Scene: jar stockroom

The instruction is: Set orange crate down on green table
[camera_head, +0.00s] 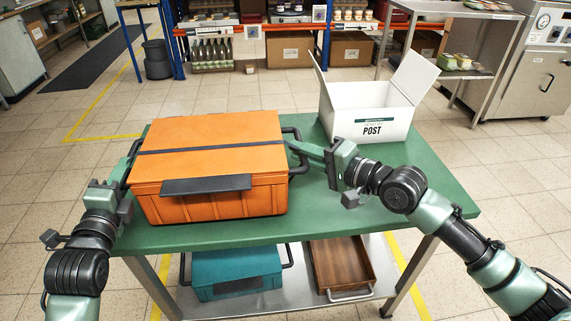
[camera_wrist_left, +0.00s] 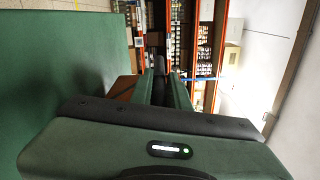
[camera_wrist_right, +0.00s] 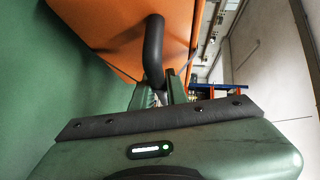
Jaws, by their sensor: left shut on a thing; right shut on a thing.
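The orange crate (camera_head: 210,160), with a closed lid, a black strap and black side handles, is over the left half of the green table (camera_head: 345,205). It looks level. Whether its base touches the top or is just above it, I cannot tell. My left gripper (camera_head: 129,166) is shut on the crate's left handle, partly hidden. My right gripper (camera_head: 299,147) is shut on the right handle (camera_wrist_right: 153,50), whose black bar shows between the fingers in the right wrist view, with the crate's orange side (camera_wrist_right: 115,30) beside it.
A white open box (camera_head: 366,108) marked POST stands at the table's back right. A teal crate (camera_head: 237,270) and a brown tray (camera_head: 341,265) sit on the lower shelf. The table's front right is bare apart from my right arm above it.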

